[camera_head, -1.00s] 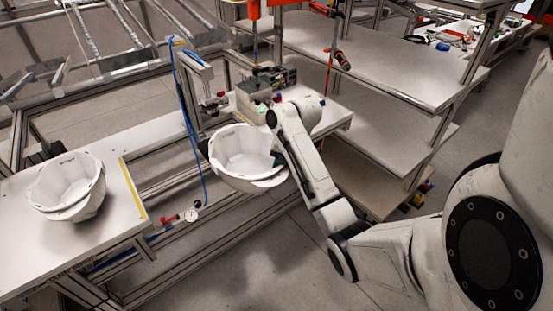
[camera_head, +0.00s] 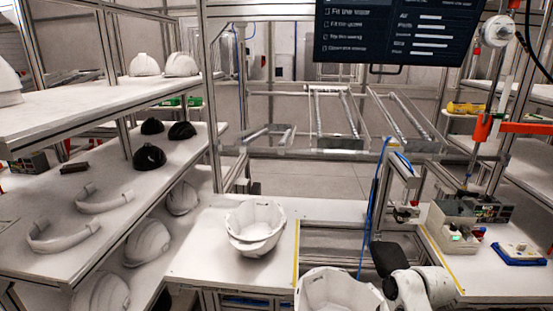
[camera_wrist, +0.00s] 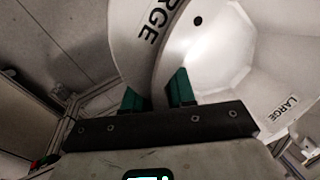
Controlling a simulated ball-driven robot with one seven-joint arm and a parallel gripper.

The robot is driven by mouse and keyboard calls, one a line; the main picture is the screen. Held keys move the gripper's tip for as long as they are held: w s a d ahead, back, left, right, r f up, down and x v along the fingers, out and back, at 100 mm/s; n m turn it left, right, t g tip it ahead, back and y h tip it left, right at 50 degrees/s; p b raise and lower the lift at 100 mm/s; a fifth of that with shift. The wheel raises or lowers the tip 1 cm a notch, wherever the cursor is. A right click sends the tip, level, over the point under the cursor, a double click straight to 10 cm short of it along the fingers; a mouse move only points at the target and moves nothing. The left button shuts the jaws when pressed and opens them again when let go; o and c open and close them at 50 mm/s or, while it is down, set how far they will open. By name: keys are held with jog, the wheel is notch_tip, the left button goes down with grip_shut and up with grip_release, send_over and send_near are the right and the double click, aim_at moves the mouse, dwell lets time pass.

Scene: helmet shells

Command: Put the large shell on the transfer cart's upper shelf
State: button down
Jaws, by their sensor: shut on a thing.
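A white shell (camera_head: 342,288) is at the bottom edge of the head view, its lower part cut off. In the wrist view the shell (camera_wrist: 205,45) is close up, open side showing, with the word LARGE printed on it. The green fingers of my gripper (camera_wrist: 157,93) are shut on the shell's rim. In the head view the dark jaw part of my gripper is beside the shell's right side. No piece of furniture here can be made out for certain as the transfer cart.
A second white shell (camera_head: 255,226) sits on a white table (camera_head: 200,255). A shelf rack (camera_head: 60,240) at left holds white helmets, black parts and white bands. A bench (camera_head: 455,270) at right carries a grey device (camera_head: 470,213) and a blue tray (camera_head: 520,253). A blue hose hangs between.

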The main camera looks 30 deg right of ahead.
jog(key=a+f+n+g, duration=0.1)
jog(key=a+f+n, duration=0.2)
jog(key=a, duration=0.8)
jog(key=w+a+f+n+g+y+b, duration=0.1)
jog(key=a+f+n, duration=0.2)
jog(key=a, duration=0.9)
jog(key=n, duration=0.2)
jog(key=shift+a+f+n, duration=0.15)
jog(key=shift+a+n, duration=0.15)
jog(key=shift+n, duration=0.1)
jog(key=shift+w+d, duration=0.1)
